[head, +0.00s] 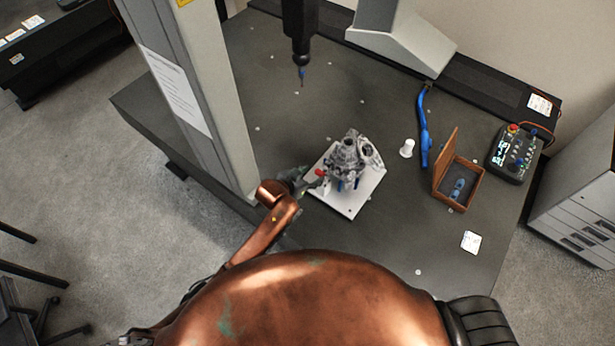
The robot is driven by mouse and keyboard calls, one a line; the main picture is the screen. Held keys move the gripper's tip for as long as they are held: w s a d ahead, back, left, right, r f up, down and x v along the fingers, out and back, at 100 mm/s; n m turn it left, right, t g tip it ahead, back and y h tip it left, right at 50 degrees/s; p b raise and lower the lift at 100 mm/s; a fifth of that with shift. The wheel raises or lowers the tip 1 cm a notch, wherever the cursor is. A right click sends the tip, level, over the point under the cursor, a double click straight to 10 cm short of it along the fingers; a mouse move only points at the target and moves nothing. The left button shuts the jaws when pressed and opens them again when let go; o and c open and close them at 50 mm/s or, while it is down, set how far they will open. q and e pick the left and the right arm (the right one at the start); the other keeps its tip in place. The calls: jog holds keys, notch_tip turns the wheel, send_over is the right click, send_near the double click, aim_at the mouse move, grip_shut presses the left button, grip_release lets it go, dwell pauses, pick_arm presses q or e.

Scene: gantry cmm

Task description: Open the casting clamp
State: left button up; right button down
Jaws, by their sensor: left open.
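The casting (346,155) is a grey metal part standing on a white fixture plate (347,206) on the dark table. The casting clamp (320,173) shows as a small red-tipped handle at the left side of the casting. My left gripper (306,183) is open at the left edge of the plate, right beside the red tip. Whether its fingers touch the handle is too small to tell. The clamp's lower parts are partly hidden by the gripper and casting. My right gripper is not in view.
A grey gantry column (185,85) rises close to my left arm. A probe head (301,40) hangs above the table behind the casting.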

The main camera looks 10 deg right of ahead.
pick_arm(q)
jog(key=shift+v, duration=1.55)
